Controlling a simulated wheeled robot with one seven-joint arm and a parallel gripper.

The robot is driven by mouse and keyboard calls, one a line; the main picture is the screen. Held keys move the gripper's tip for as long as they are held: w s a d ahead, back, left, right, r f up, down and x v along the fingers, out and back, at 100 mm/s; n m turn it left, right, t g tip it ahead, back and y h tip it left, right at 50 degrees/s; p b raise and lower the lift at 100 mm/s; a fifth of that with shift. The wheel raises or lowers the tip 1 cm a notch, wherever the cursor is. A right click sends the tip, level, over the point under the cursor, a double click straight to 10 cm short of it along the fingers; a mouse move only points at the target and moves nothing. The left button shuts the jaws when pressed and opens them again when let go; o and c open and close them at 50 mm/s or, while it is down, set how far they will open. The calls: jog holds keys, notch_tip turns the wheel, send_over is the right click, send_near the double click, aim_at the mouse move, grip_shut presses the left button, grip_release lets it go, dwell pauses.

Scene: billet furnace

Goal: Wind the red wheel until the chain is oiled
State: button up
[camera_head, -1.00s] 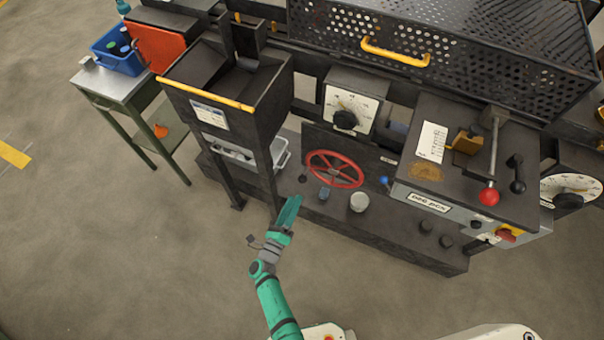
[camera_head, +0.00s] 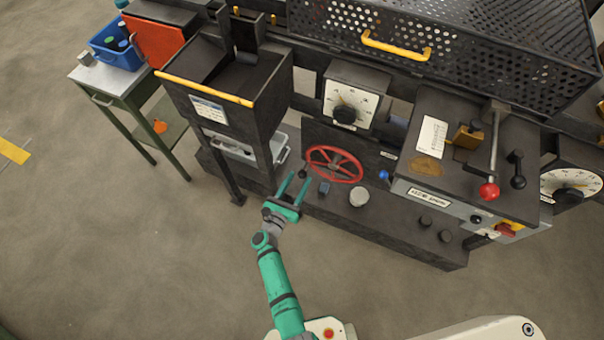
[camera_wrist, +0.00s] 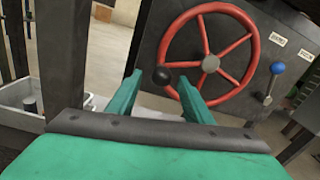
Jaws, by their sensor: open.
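The red wheel (camera_head: 335,164) is a spoked handwheel on the dark front panel of the machine, low in the middle of the head view. In the wrist view the red wheel (camera_wrist: 209,58) faces me, with a dark round knob (camera_wrist: 161,76) at its left rim. My gripper (camera_head: 293,181) is open and empty, just left of and in front of the wheel in the head view. In the wrist view the fingertips of my gripper (camera_wrist: 160,84) sit apart, with the knob showing between them, beyond or level with the tips; I cannot tell which. No chain or oil is clearly visible.
A blue-knobbed lever (camera_wrist: 277,70) is right of the wheel. A dark post (camera_wrist: 64,50) stands close on the left. A light bin (camera_head: 280,147) sits behind the post. A white round cap (camera_head: 359,196) is on the base ledge below the wheel. The floor at lower left is clear.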

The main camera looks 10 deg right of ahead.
aim_at(302, 173)
jog(key=shift+x, duration=1.75)
jog(key=shift+s+d, duration=0.1)
jog(key=shift+d, duration=0.05)
jog(key=shift+c, duration=0.7)
grip_shut()
jog(key=shift+r, duration=0.1)
